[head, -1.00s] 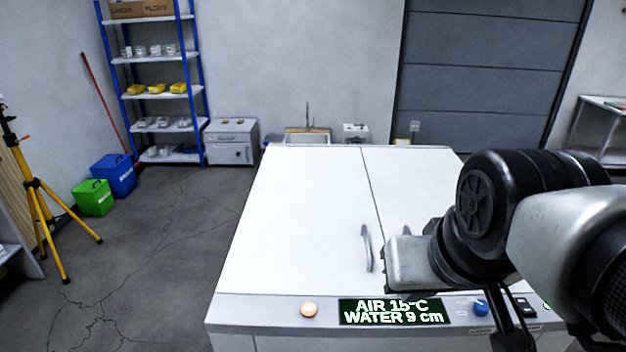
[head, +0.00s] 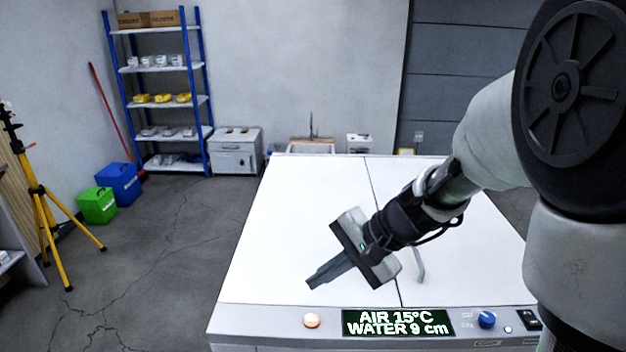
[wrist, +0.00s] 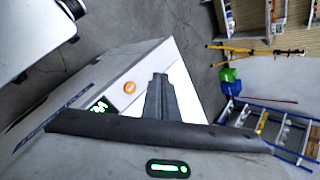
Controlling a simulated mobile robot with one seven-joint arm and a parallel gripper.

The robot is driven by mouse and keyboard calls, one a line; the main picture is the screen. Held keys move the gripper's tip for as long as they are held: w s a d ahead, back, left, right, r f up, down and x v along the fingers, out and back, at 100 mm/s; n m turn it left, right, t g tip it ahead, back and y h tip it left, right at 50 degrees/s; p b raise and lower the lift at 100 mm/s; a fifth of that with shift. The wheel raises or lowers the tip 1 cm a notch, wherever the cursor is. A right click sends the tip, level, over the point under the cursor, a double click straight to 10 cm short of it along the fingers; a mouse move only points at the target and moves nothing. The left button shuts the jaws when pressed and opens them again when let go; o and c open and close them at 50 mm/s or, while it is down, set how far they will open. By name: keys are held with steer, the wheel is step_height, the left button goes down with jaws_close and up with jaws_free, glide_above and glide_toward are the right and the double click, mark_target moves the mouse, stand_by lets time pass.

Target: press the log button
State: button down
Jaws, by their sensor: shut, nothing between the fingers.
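The orange round button (head: 312,321) sits on the front panel of the white cabinet (head: 290,215), left of the display (head: 397,322) that reads AIR 15°C, WATER 9 cm. No label naming it the log button is legible. My gripper (head: 310,284) is shut and empty, above the cabinet top, a little behind and above the orange button and apart from it. In the wrist view the shut fingers (wrist: 160,80) point toward the cabinet, with the orange button (wrist: 130,88) just left of them.
A blue knob (head: 487,319) and a black switch (head: 526,318) are at the panel's right. A grey handle (head: 420,265) stands on the cabinet top near my arm. A yellow tripod (head: 45,215), bins and a blue shelf are far left. The cabinet top's left part is clear.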

steer(key=w+f+m+t, duration=0.1)
steer(key=w+f+m, duration=0.4)
steer(key=f, duration=0.5)
steer(key=w, duration=0.2)
steer(key=shift+w+a+y, duration=0.25)
steer(key=shift+w+y, duration=0.15)
steer(key=shift+f, duration=0.15)
steer(key=b, duration=0.6)
glide_above(317, 321)
step_height(317, 321, down, 8)
steer(key=shift+r, duration=0.1)
steer(key=shift+f+b, duration=0.4)
steer(key=shift+b, duration=0.05)
steer(key=shift+f, duration=0.1)
stand_by(0.3)
steer(key=shift+f+b, duration=0.35)
steer(key=shift+b, duration=0.3)
